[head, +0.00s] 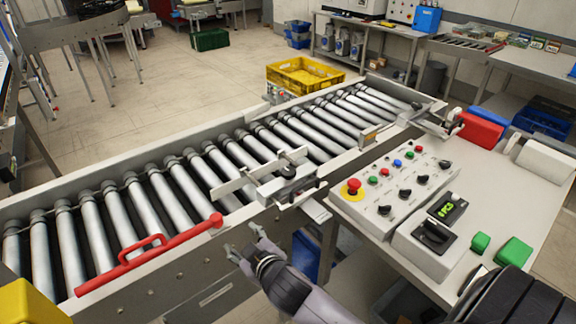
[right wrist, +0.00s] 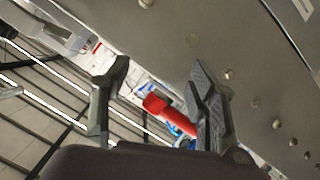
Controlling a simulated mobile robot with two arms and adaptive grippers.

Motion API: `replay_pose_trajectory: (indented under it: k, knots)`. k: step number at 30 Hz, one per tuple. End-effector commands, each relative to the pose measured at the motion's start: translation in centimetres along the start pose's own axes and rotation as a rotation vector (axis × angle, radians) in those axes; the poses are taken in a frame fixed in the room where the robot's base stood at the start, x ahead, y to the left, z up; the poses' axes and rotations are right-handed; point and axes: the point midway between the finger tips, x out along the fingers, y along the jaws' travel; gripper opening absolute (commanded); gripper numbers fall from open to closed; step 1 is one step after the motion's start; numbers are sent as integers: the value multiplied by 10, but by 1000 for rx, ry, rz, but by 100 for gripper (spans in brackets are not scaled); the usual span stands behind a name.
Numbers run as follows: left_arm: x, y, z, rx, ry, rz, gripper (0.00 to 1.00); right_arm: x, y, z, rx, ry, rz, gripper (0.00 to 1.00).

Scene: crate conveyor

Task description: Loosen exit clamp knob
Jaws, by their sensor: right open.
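A clamp with a round black knob (head: 288,171) is mounted on the near rail of the roller conveyor (head: 90,288), with a pale bar reaching over the rollers. A second clamp-like fitting with a dark knob (head: 452,127) is at the far right end; I cannot tell which is the exit clamp. My right gripper (head: 242,241) is open and empty, below and left of the nearer knob, apart from it, beside the conveyor's side. In the right wrist view, the open fingers (right wrist: 160,75) have a red part (right wrist: 165,110) visible beyond them. My left gripper is out of view.
A red handled bar (head: 150,255) lies along the near rail, left of my right gripper. The control box (head: 385,215) with buttons and a selector box (head: 430,240) stand on the table at right. A yellow crate (head: 300,75) is behind the conveyor.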

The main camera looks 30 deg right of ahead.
Motion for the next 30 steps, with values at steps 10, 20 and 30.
replay_pose_trajectory:
  k: [10, 20, 30]
  knots:
    - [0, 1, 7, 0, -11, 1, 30, -2, 31, -182, -276, 564, 143, 54]
    - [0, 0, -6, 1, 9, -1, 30, -24, -28, -316, -945, 1224, 90, 54]
    - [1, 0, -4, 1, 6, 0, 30, 34, 2, -249, -2012, 1287, -540, 54]
